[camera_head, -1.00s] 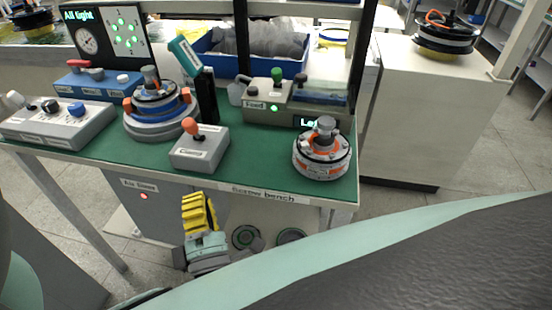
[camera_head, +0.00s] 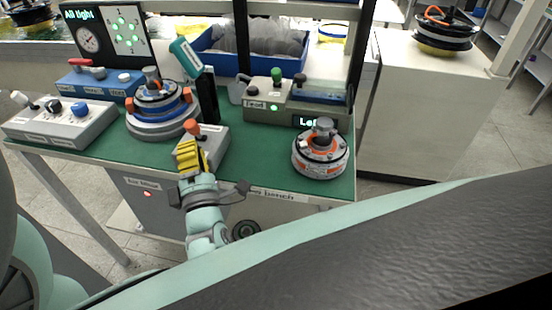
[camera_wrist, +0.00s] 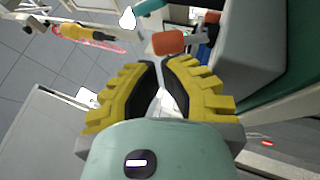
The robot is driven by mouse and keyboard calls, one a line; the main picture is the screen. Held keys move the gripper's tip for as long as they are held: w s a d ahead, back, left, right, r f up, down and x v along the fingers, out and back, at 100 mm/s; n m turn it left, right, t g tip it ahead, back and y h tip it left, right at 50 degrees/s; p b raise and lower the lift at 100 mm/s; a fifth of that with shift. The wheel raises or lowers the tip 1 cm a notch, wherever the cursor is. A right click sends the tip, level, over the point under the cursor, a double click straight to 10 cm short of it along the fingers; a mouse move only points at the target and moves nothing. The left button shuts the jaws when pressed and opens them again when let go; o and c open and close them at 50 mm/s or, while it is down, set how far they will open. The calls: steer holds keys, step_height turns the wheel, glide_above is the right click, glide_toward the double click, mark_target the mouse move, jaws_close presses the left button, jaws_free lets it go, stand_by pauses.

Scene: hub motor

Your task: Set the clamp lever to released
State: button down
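The clamp box (camera_head: 216,150) is a small grey box at the front of the green bench. Its lever has an orange knob (camera_head: 193,129) that stands up from the box top. The knob also shows in the wrist view (camera_wrist: 169,42), just beyond my fingertips. My gripper (camera_head: 187,147) has yellow ribbed fingers and is in front of the box, covering part of its front and label. In the wrist view my fingertips (camera_wrist: 160,62) nearly meet with only a narrow gap, and nothing is held. I cannot tell whether they touch the knob.
A hub motor (camera_head: 160,112) with orange clamps stands left behind the box, beside a teal-topped black tool (camera_head: 198,75). Another motor unit (camera_head: 320,152) stands to the right. A grey control box (camera_head: 62,125) is at the left. The green bench top is clear between the clamp box and right motor.

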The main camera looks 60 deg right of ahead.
mark_target(188, 131)
steer(key=shift+p+x, duration=0.35)
steer(key=shift+x, duration=1.25)
